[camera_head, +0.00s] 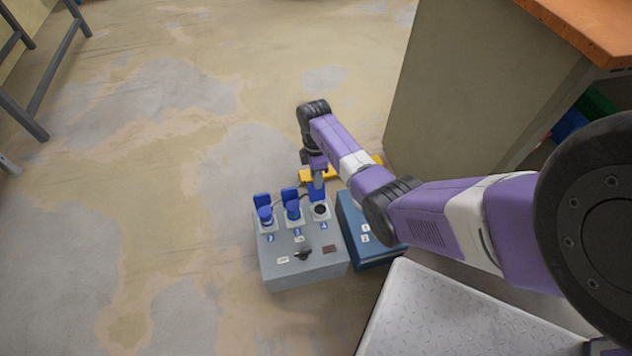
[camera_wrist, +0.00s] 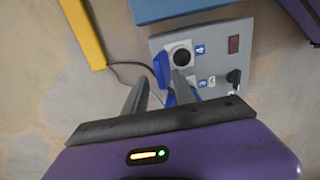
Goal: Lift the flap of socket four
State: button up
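A grey socket box (camera_head: 283,269) stands on the floor with a row of sockets along its far side. The right-end socket (camera_head: 320,210) shows its round dark face, and its blue flap (camera_head: 316,191) stands up behind it. In the wrist view this socket (camera_wrist: 181,55) is uncovered, with the blue flap (camera_wrist: 160,70) beside it. The two other sockets have raised blue flaps (camera_head: 262,200) (camera_head: 290,195) and blue parts in them.
A dark blue box (camera_head: 368,247) stands right of the grey box. A yellow object (camera_wrist: 83,34) and a dark cable (camera_wrist: 128,65) lie behind. A black knob (camera_head: 303,254) is on the grey box.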

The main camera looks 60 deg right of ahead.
jog(key=shift+f, duration=0.6)
grip_shut()
dwell(1.1)
